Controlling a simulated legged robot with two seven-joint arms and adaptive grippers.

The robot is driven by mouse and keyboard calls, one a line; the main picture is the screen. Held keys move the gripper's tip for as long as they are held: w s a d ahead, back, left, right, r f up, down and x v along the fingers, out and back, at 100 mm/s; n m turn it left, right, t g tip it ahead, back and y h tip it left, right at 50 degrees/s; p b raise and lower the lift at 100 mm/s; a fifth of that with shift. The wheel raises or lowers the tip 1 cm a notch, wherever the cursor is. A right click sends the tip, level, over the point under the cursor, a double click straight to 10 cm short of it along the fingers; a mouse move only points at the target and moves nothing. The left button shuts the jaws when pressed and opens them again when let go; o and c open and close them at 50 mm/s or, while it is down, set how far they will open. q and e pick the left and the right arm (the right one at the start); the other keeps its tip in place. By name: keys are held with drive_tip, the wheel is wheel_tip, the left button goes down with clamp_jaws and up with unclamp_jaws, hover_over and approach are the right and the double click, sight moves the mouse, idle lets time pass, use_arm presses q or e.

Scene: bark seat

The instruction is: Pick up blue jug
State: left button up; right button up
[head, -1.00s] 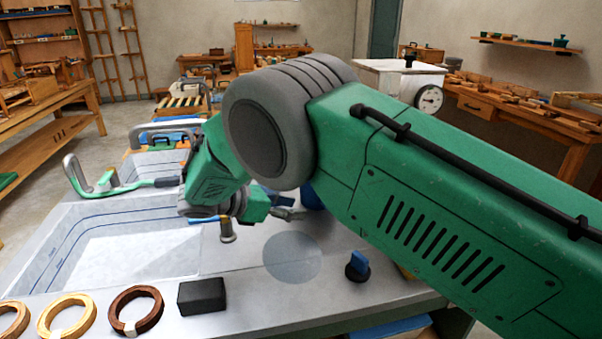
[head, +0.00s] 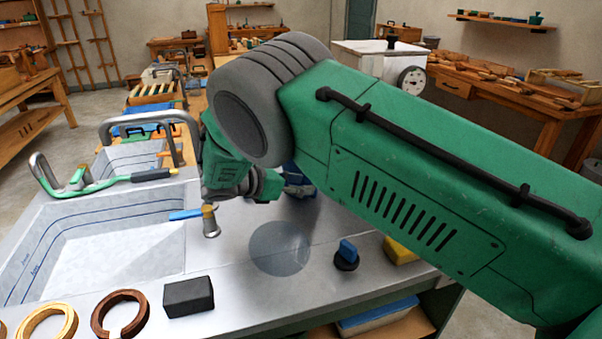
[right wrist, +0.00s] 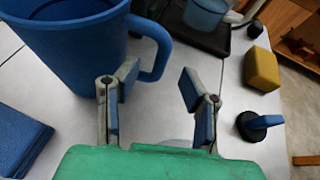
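The blue jug (right wrist: 72,45) stands upright on the pale worktop at the upper left of the right wrist view. Its handle (right wrist: 165,48) curves out to the right. In the head view my arm hides most of the jug. My right gripper (right wrist: 157,72) is open, with its two fingers spread just in front of the handle. The left finger is close to the jug's side and the handle's lower end; I cannot tell whether it touches. In the head view the right gripper (head: 297,189) shows small beyond my forearm. My left gripper is not in view.
A black stopper with a blue grip (head: 346,255) and a yellow block (head: 400,250) lie right of the gripper. A blue cloth (right wrist: 20,138) lies left of it. A light blue cup (right wrist: 205,14) stands behind. The sink (head: 100,235) is at left.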

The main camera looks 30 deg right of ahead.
sight(314, 197)
drive_tip(key=x, duration=0.3)
drive_tip(key=shift+d+f, duration=0.25)
drive_tip(key=shift+d, duration=0.1)
drive_tip(key=shift+d+f, duration=0.1)
drive_tip(key=shift+d, duration=0.15)
clamp_jaws()
drive_tip(key=shift+w, duration=0.1)
drive_tip(key=shift+r, duration=0.25)
wheel_tip(314, 197, up, 10)
drive_tip(key=shift+f, duration=0.15)
